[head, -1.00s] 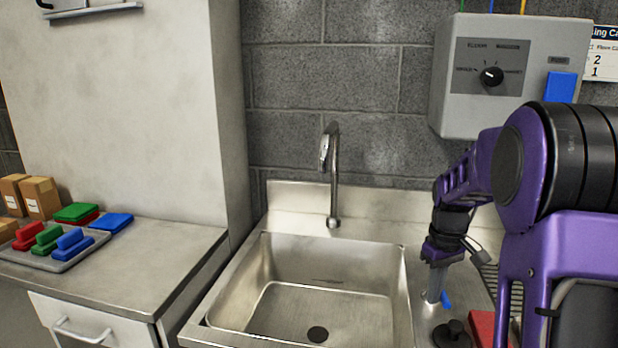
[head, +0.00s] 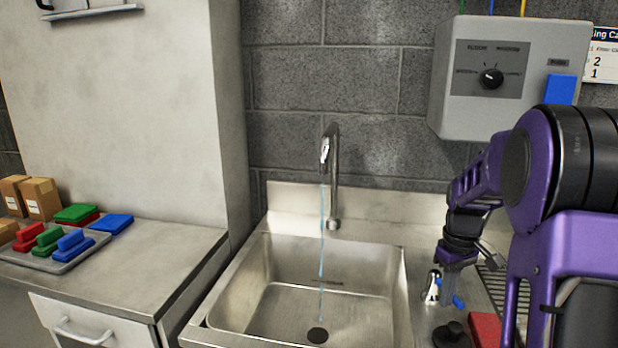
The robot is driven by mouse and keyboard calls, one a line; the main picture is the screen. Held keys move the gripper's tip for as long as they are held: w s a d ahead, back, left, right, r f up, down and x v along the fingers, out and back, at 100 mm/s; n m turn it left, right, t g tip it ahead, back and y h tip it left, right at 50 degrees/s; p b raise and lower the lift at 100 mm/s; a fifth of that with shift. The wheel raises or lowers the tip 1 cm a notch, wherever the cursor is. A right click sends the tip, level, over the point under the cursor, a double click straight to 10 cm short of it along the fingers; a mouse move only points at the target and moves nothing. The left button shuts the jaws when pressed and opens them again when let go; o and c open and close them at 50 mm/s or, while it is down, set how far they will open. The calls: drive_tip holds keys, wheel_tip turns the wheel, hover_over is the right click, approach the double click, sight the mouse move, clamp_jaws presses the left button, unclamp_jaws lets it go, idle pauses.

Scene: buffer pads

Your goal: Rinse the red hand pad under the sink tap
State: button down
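A thin stream of water (head: 321,250) runs from the curved sink tap (head: 333,185) into the steel sink (head: 225,290). My gripper (head: 447,280) is at the right side of the sink, beside a small chrome valve (head: 432,287) with a blue lever (head: 458,302). Its fingers show side-on, so I cannot tell whether they are open or shut. A red hand pad (head: 31,236) with a handle lies on the grey tray (head: 62,265) at the left. A red block (head: 485,328) lies right of the sink, partly hidden by my arm; I cannot tell whether it is a hand pad.
Green (head: 47,240) and blue (head: 75,243) hand pads share the tray. Flat pads and cardboard boxes (head: 40,198) stand behind it. A black knob-like object (head: 452,334) is near the red block. A grey control box (head: 500,80) hangs on the wall. The sink basin is empty of objects.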

drive_tip(key=shift+d, duration=1.1)
drive_tip(key=shift+p, duration=0.3)
drive_tip(key=shift+w+d+p, duration=0.25)
drive_tip(key=shift+d, duration=0.3)
drive_tip(key=shift+w+d+p, duration=0.2)
drive_tip(key=shift+d, duration=0.35)
drive_tip(key=r+p, duration=0.1)
drive_tip(key=a+r+p, duration=0.1)
drive_tip(key=r, duration=0.1)
drive_tip(key=s+a+r+p, duration=0.1)
drive_tip(key=r, duration=0.1)
drive_tip(key=shift+a, duration=0.2)
